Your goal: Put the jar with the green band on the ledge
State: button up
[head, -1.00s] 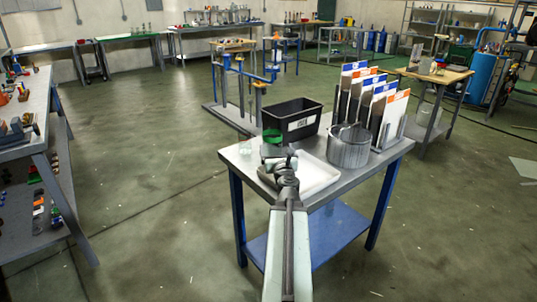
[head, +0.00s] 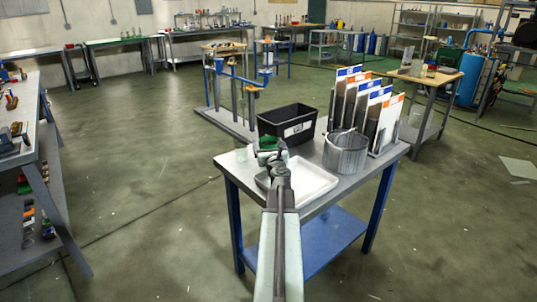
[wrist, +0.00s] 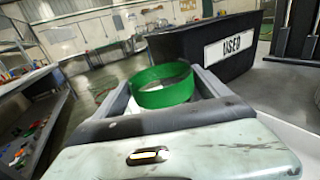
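The jar with the green band (head: 268,143) stands at the back left of the grey table (head: 232,165), beside the black bin. My gripper (head: 267,155) is at the jar and hides most of it in the head view. In the wrist view the green band (wrist: 163,87) shows as a ring between the two fingers of my gripper (wrist: 162,98), one finger on each side and close to it. Whether the fingers press on the jar cannot be told. The jar's lower part is hidden. I cannot pick out which surface is the ledge.
The black bin (head: 287,124), labelled USED in the wrist view, stands just right of the jar. A workbench (head: 30,130) stands at the far left.

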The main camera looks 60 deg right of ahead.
jog(key=shift+s+d, duration=0.1)
jog(key=c, duration=1.5)
